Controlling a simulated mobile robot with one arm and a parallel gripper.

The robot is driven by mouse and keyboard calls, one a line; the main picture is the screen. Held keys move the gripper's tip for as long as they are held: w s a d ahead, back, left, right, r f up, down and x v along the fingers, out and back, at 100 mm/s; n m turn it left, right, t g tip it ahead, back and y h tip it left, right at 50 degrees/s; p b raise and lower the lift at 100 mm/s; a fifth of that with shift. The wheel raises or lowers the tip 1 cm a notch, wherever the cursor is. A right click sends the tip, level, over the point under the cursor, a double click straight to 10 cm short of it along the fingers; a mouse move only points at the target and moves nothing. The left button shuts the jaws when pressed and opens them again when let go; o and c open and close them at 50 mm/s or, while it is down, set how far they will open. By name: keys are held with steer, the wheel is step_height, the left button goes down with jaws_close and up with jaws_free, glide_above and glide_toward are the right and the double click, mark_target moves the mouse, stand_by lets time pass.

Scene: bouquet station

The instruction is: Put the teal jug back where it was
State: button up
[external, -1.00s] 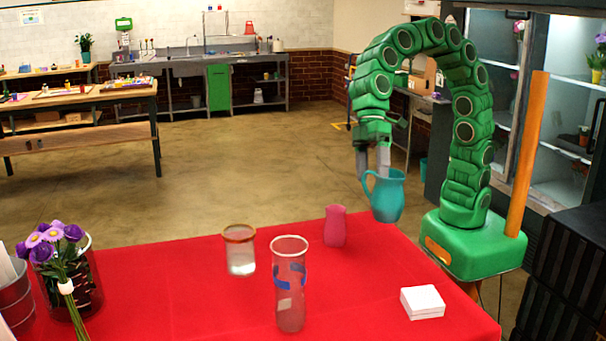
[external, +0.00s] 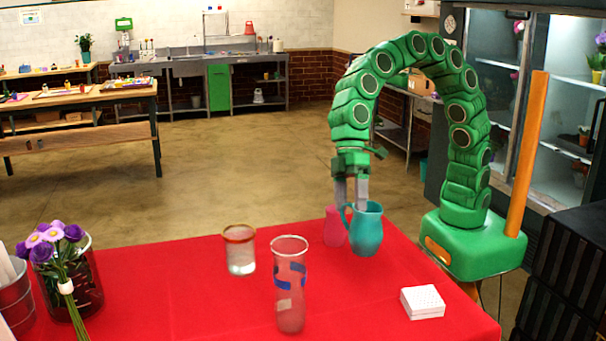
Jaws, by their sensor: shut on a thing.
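The teal jug (external: 367,232) is upright at the back right of the red table, just right of the pink vase (external: 334,228) and partly overlapping it in the picture. My gripper (external: 350,205) points down over the jug's handle side and is shut on the jug by its handle. The jug's base shows against the red cloth; I cannot tell whether it touches the cloth or hangs just above it.
A rimmed glass jar (external: 240,252) and a tall glass vase with blue patches (external: 290,300) stand mid-table. A white box (external: 422,302) lies front right. Purple flowers (external: 60,250) and a metal bucket (external: 14,295) are at left. Red cloth (external: 350,295) between vase and box is clear.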

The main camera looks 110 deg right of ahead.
steer(key=w+a+f, duration=0.2)
steer(key=w+f, duration=0.4)
steer(key=f, duration=0.4)
steer(key=shift+w+a, duration=0.3)
steer(key=o, duration=1.7)
steer(key=shift+f, duration=0.1)
steer(key=v, duration=1.2)
steer(key=shift+r, duration=0.2)
steer(key=shift+s, duration=0.15)
